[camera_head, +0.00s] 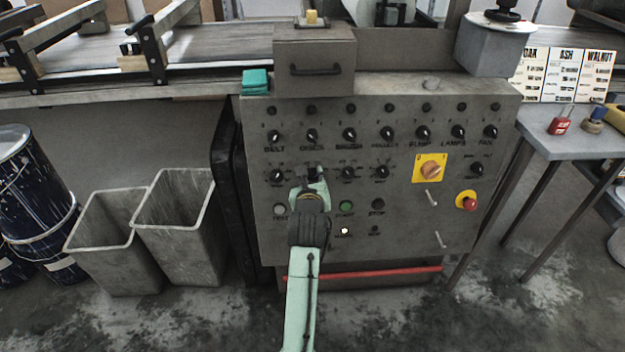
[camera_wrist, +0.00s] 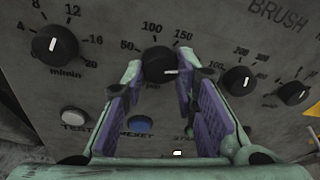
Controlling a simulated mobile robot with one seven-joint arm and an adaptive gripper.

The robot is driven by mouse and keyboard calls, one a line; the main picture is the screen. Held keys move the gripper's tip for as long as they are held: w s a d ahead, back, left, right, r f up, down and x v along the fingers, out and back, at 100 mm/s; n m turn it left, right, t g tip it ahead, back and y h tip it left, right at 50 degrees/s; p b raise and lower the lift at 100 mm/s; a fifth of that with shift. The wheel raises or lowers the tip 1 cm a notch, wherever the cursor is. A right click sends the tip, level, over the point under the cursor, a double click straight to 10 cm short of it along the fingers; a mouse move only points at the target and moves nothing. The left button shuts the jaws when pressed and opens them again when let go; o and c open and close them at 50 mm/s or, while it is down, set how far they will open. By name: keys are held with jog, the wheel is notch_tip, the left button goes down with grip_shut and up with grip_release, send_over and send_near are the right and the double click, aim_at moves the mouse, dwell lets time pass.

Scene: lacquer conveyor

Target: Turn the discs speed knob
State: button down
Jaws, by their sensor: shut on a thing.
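The discs speed knob (camera_wrist: 157,61) is a black round dial below the 50, 100 and 150 marks in the wrist view. Its white pointer mark lies at its lower right, pointing right. My gripper (camera_wrist: 157,80) has its two purple-padded fingers on either side of this knob and is shut on it. In the head view my gripper (camera_head: 313,184) is at the panel under the DISCS label and hides the knob.
The grey control panel (camera_head: 400,215) bears other dials, including the belt dial (camera_wrist: 54,45) at left and another dial (camera_wrist: 239,80) at right. A blue reset button (camera_wrist: 139,124) sits below. The yellow-plated switch (camera_head: 430,169) and red stop button (camera_head: 470,203) are at right.

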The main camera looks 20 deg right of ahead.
jog(key=shift+r, duration=0.15)
jog(key=c, duration=1.3)
grip_release()
jog(key=v, duration=1.2)
